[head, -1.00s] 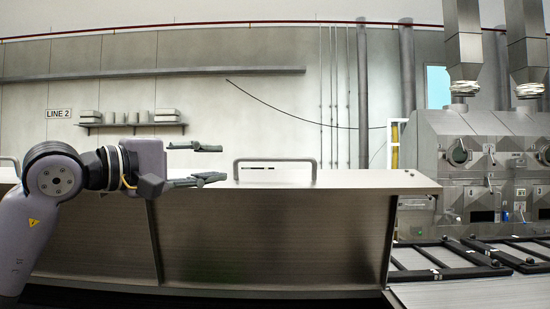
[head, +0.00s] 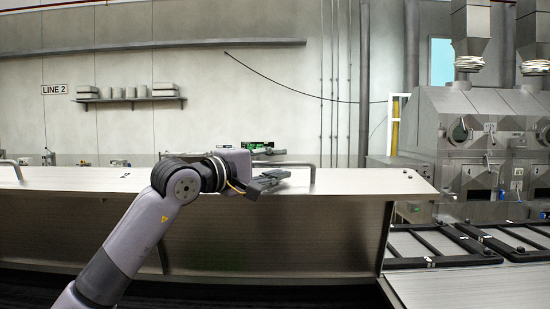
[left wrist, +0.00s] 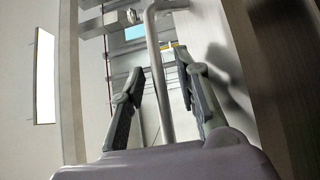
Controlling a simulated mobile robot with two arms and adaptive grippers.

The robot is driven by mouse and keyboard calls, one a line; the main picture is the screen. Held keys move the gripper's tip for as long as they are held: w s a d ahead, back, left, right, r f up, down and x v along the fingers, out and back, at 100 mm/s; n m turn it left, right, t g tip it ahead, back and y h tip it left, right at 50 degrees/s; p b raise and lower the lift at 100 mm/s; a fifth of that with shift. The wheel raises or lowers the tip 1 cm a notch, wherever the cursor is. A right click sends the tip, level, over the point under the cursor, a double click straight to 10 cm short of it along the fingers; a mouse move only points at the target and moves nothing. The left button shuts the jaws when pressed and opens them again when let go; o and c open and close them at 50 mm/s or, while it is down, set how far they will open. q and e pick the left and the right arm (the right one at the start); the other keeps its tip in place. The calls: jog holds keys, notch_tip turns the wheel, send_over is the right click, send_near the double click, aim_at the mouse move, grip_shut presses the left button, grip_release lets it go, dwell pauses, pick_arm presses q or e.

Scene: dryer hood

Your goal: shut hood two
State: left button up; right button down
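A long brushed-metal hood (head: 290,232) spans the head view, with a pale top edge and a seam left of its middle. A bent metal bar handle (head: 312,172) stands on its top. My left gripper (head: 284,163) is at this handle and covers its left part. In the left wrist view the handle bar (left wrist: 157,85) runs between the two spread fingers, with gaps on both sides. The left gripper (left wrist: 163,82) is open there. A second handle (head: 12,166) shows at the far left edge. No hood number is visible. My right gripper is not in view.
A wall sign reads LINE 2 (head: 55,90), beside a shelf (head: 130,101) with containers. Grey machines (head: 490,140) with ducts stand at the right, with black-framed trays (head: 445,246) before them. Small green-marked parts show behind the hood.

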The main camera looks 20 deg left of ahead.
pick_arm(q)
jog(key=shift+c, duration=0.2)
grip_shut()
dwell(0.7)
